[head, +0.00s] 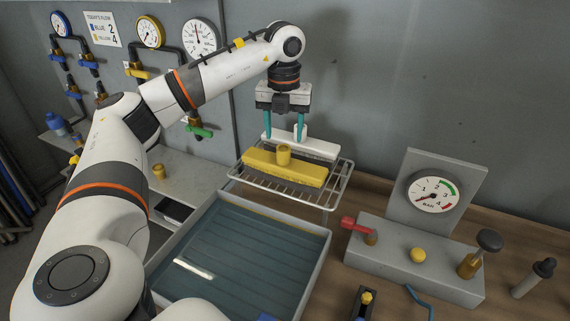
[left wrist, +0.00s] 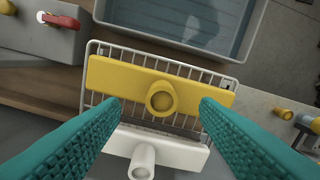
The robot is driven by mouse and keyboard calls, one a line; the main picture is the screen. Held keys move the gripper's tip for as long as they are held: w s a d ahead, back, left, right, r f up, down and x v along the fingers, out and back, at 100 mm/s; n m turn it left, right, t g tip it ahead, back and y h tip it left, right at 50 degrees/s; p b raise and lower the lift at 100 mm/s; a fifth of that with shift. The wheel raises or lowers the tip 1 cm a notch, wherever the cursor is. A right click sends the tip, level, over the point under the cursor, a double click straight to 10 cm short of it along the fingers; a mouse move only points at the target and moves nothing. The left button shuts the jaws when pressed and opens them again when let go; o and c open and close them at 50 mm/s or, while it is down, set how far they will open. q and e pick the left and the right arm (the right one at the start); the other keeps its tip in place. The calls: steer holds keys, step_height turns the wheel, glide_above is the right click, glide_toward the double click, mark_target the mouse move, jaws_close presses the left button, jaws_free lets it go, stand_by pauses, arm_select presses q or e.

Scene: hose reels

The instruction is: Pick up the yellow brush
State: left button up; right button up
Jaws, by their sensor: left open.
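The yellow brush (head: 287,168) lies on a wire rack (head: 338,185), its round knob upward. A white brush (head: 314,145) lies beside it on the wall side. My left gripper (head: 284,135) points down above the rack, open, with its teal fingers apart. In the head view its tips are near the white brush, behind the yellow one. In the left wrist view the yellow brush (left wrist: 120,82) shows beyond the fingertips and the white brush (left wrist: 180,148) between the fingers. Nothing is held. My right gripper is in neither view.
A grey tray (head: 324,250) with a dark ribbed inside stands in front of the rack. A test block (head: 400,262) with a red lever and a gauge (head: 433,194) stands to the right. Pipes and valves (head: 200,130) line the wall at left.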

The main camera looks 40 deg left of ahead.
mark_target(283, 148)
arm_select(q)
steer(key=shift+w+f, duration=0.1)
steer(key=shift+f, duration=1)
steer(key=f, duration=0.1)
steer(key=f+p, duration=0.1)
steer(key=f, duration=0.1)
steer(key=shift+a+f+p, duration=0.25)
steer(key=shift+p, duration=0.1)
steer(key=shift+w+f, duration=0.1)
steer(key=shift+f, duration=0.4)
steer(key=shift+r, duration=0.1)
jaws_close()
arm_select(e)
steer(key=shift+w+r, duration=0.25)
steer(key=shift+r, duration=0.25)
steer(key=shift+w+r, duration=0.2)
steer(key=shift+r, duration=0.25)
